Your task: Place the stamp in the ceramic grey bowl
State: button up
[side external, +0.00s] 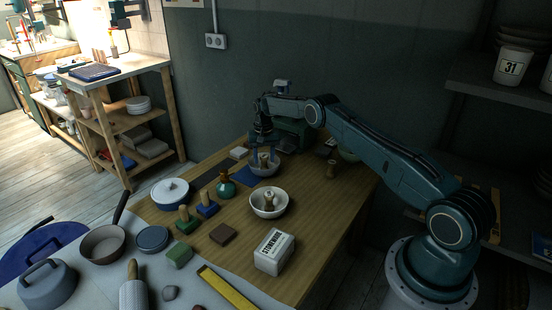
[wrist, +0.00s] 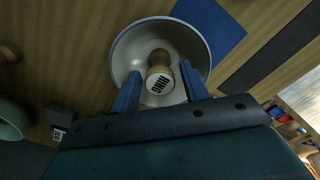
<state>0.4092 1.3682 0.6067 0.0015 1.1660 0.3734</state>
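A grey bowl (side external: 265,170) with a blue rim stands on the wooden table, and it also shows in the wrist view (wrist: 122,52). A wooden stamp (side external: 263,160) with a white "RING" label stands inside it. In the wrist view the stamp (wrist: 160,83) shows label toward the camera. My gripper (side external: 263,148) is over the bowl, pointing down. Its blue fingers (wrist: 159,70) are apart, one on each side of the stamp, with a visible gap on both sides. The stamp's lower part is hidden.
A white bowl (side external: 283,206) with a wooden piece in it stands nearer the front. A blue mat (wrist: 212,24) lies beside the grey bowl.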

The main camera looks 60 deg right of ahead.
aim_at(264, 156)
jog(key=shift+o, duration=0.6)
jog(key=shift+r, duration=0.15)
jog(key=shift+r, duration=3.4)
